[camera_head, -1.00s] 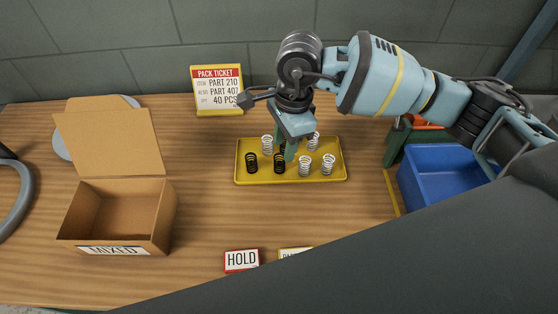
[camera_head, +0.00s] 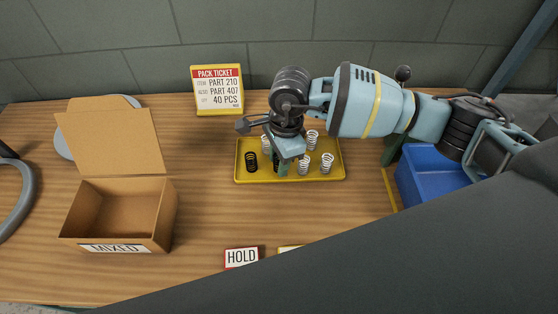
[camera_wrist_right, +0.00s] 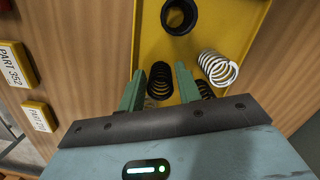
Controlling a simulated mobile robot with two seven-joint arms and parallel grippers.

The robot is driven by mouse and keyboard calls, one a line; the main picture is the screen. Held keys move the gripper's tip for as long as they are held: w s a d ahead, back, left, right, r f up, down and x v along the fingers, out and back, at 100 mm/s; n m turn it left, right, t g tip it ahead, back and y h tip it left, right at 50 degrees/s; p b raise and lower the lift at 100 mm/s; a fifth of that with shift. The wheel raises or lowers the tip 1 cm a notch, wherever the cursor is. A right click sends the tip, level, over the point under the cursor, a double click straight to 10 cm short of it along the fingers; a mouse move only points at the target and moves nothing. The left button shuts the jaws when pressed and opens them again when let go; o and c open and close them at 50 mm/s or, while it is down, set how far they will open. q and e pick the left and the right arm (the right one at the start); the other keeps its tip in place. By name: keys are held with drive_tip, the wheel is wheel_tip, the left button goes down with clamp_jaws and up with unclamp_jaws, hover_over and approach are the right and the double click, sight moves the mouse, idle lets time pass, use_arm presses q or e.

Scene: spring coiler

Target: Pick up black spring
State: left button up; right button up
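A yellow tray (camera_head: 240,179) on the table holds black and white coil springs. One black spring (camera_head: 251,162) stands at its left front. Another black spring (camera_wrist_right: 160,82) shows between the fingers of my right gripper (camera_wrist_right: 160,88) in the right wrist view. The fingers are apart on either side of it, with no clear contact visible. In the head view my right gripper (camera_head: 283,166) points down into the tray and mostly hides that spring. A further dark coil (camera_wrist_right: 204,90) is partly behind one finger. My left gripper is not in view.
White springs (camera_head: 326,163) stand close by in the tray. An open cardboard box (camera_head: 118,215) marked MIXED stands at left, a blue bin (camera_head: 430,178) at right. A pack ticket sign (camera_head: 217,90) is behind the tray, a HOLD label (camera_head: 241,258) in front. The table between box and tray is clear.

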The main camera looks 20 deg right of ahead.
drive_tip(key=c, duration=0.6)
drive_tip(key=shift+c, duration=0.2)
drive_tip(key=shift+r, duration=0.1)
drive_tip(key=shift+r, duration=0.45)
drive_tip(key=shift+s+r, duration=0.25)
drive_tip(key=shift+r, duration=0.4)
drive_tip(key=shift+s+r, duration=0.25)
drive_tip(key=shift+r, duration=0.35)
drive_tip(key=s, duration=0.5)
drive_tip(key=s+r, duration=0.1)
drive_tip(key=s, duration=0.4)
drive_tip(key=s+a, duration=0.1)
drive_tip(key=s, duration=0.4)
drive_tip(key=shift+r+b, duration=0.25)
drive_tip(key=shift+b, duration=0.1)
